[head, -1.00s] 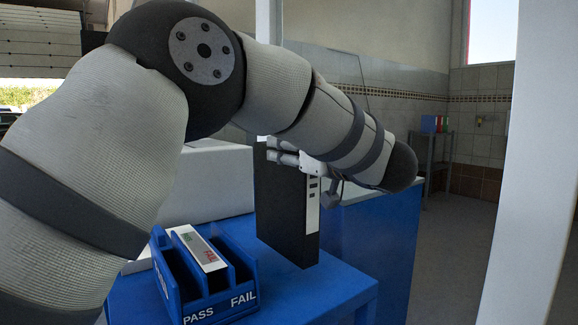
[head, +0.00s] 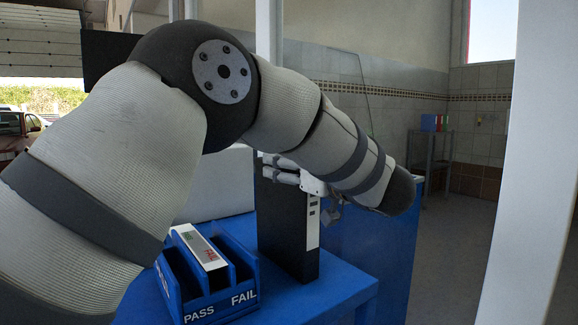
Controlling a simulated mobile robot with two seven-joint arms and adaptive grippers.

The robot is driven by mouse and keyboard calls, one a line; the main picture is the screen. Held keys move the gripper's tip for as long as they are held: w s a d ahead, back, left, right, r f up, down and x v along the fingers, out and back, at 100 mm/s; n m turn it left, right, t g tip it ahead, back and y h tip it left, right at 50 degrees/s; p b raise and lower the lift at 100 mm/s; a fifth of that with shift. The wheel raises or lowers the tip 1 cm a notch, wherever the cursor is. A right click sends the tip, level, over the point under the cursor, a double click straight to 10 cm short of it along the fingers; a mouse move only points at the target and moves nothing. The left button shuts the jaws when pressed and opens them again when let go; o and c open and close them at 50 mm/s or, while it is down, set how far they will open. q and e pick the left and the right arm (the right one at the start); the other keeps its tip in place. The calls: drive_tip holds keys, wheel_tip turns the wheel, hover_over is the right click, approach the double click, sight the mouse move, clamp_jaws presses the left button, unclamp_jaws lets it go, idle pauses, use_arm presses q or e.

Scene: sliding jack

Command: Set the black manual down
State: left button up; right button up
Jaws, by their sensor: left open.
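The black manual (head: 281,228), a tall binder with a white label strip on its spine, stands upright on the blue table (head: 330,290). Its lower edge appears to rest on the table top. My left gripper (head: 272,170) is at the manual's upper part, its pale fingers open beside the binder's top; I cannot tell whether they touch it. The arm comes in from the left and passes above the manual. My right gripper is not in view.
A blue holder (head: 236,272) marked PASS and FAIL stands left of the manual, with a white, red-marked item (head: 198,244) in it. A large pale box (head: 222,185) is behind. Bare table lies in front of the manual. A shelf (head: 432,160) stands far back right.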

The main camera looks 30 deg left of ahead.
use_arm(q)
drive_tip(key=v, duration=1.2)
